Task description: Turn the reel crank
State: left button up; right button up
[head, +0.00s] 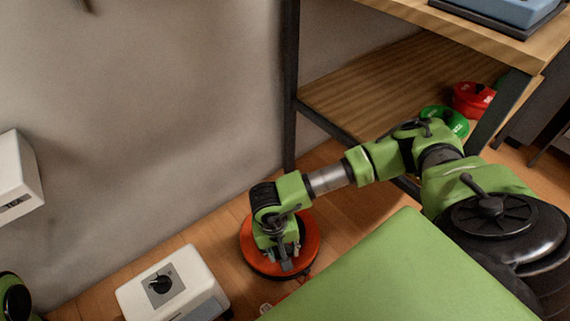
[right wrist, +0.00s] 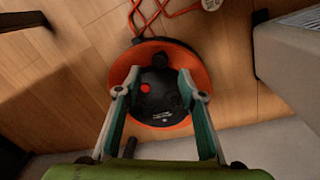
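The cable reel is an orange disc (head: 312,243) with a black hub, lying on the wooden floor near the wall. In the right wrist view its orange rim (right wrist: 203,70) surrounds a black hub (right wrist: 155,100) with a red round spot. My right gripper (head: 284,264) reaches down over the reel. In the right wrist view its fingers (right wrist: 159,92) are spread apart on either side of the hub, with nothing seen between them but the reel below. Contact cannot be told. My left gripper is not in view.
A white box with a black knob (head: 160,284) stands left of the reel. A wooden shelf unit (head: 350,92) stands at the right, with green (head: 455,122) and red (head: 472,98) round items. Orange cable (right wrist: 150,18) lies beside the reel. A white box (head: 14,175) is on the wall.

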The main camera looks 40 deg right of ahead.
jog(key=r, duration=0.5)
jog(key=shift+w+a+r, duration=0.15)
jog(key=shift+a+r, duration=0.1)
jog(key=shift+r, duration=0.05)
